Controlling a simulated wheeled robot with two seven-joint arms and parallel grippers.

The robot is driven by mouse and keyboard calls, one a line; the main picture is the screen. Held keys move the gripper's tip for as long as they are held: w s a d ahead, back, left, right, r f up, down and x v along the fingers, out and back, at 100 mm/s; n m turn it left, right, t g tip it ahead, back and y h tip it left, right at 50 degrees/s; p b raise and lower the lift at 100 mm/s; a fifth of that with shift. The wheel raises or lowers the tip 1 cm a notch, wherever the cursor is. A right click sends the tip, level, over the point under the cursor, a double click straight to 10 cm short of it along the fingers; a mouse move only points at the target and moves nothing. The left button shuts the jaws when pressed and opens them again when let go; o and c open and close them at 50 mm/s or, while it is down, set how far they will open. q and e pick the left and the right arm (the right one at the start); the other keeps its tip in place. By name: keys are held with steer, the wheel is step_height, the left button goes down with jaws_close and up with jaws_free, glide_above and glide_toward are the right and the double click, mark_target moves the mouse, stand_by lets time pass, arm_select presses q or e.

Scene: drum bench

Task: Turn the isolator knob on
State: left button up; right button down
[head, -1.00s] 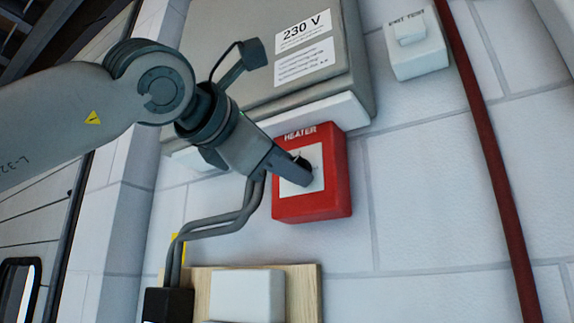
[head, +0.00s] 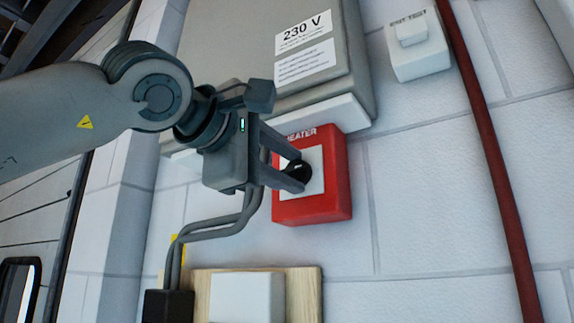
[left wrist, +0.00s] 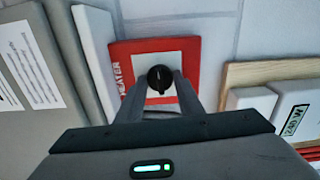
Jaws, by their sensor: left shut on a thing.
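The isolator is a red box (head: 335,190) labelled HEATER, with a white face plate, on the white block wall. Its black round knob (head: 299,171) sits in the middle of the plate and also shows in the left wrist view (left wrist: 160,78), with a pale mark on it. My left gripper (head: 298,170) reaches in from the left with its two fingers on either side of the knob, shut on it. The fingers hide part of the plate and the label. My right gripper is not in view.
A grey cabinet (head: 345,65) marked 230 V hangs above the box. A white switch box (head: 420,62) is at the upper right, beside a dark red pipe (head: 487,150). Grey cables run below my gripper to a black box (head: 167,305). A wooden board (head: 302,285) is below.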

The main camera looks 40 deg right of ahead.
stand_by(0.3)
arm_select(q)
steer(key=o, duration=1.1)
steer(key=shift+c, duration=0.2)
